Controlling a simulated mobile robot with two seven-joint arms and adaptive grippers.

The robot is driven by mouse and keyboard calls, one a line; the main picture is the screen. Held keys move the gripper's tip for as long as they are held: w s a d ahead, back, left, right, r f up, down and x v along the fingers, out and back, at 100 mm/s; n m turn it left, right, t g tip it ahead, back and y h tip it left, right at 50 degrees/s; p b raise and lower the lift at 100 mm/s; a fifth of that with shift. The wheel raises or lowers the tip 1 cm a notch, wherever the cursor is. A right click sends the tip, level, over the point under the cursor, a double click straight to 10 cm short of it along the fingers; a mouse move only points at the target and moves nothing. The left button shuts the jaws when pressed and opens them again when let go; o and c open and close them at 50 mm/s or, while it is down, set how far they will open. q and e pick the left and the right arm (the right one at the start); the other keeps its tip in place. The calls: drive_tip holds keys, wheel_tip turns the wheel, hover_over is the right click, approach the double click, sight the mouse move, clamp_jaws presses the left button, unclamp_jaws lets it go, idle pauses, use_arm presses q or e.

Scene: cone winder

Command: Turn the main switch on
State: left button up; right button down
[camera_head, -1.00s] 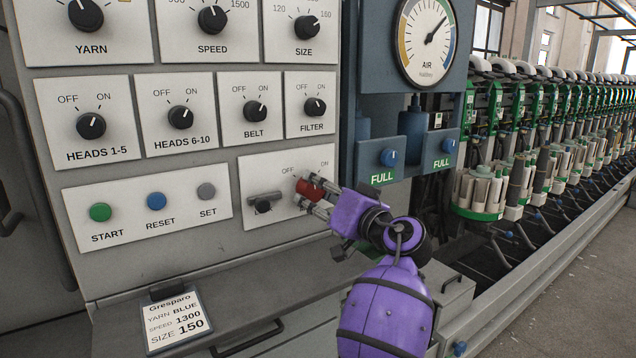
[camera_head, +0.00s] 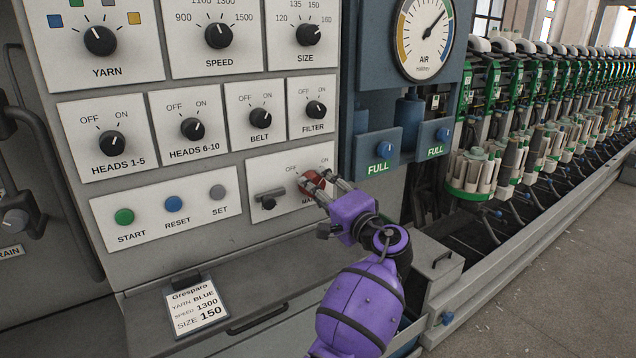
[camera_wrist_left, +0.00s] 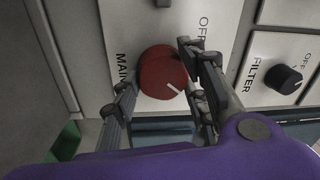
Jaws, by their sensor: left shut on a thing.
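The main switch is a red round knob (camera_head: 311,184) on a white plate (camera_head: 288,166) with OFF at upper left and ON at upper right. My left gripper (camera_head: 323,188) is shut on the knob, its fingers partly covering it and the MAIN label. In the left wrist view, a finger lies on either side of the red knob (camera_wrist_left: 160,72). That view is turned sideways. The knob's white mark points toward the panel's upper right, the ON side. The ON label is hidden there. My right gripper is not in view.
A grey lever (camera_head: 268,197) sits left of the knob on the same plate. START, RESET and SET buttons (camera_head: 171,204) are farther left, and the FILTER dial (camera_head: 315,110) is above. A job card (camera_head: 197,308) lies on the ledge below.

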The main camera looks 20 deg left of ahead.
use_arm(q)
drive_tip(key=shift+s+f+m+p, duration=0.1)
drive_tip(key=shift+f+m+p, duration=0.1)
drive_tip(key=shift+m+p, duration=0.3)
drive_tip(key=shift+a+f+m, duration=0.1)
drive_tip(key=shift+f+m, duration=0.1)
drive_tip(key=shift+m, duration=0.1)
drive_tip(key=o, duration=1.1)
drive_tip(key=shift+r, duration=0.2)
drive_tip(key=v, duration=1.2)
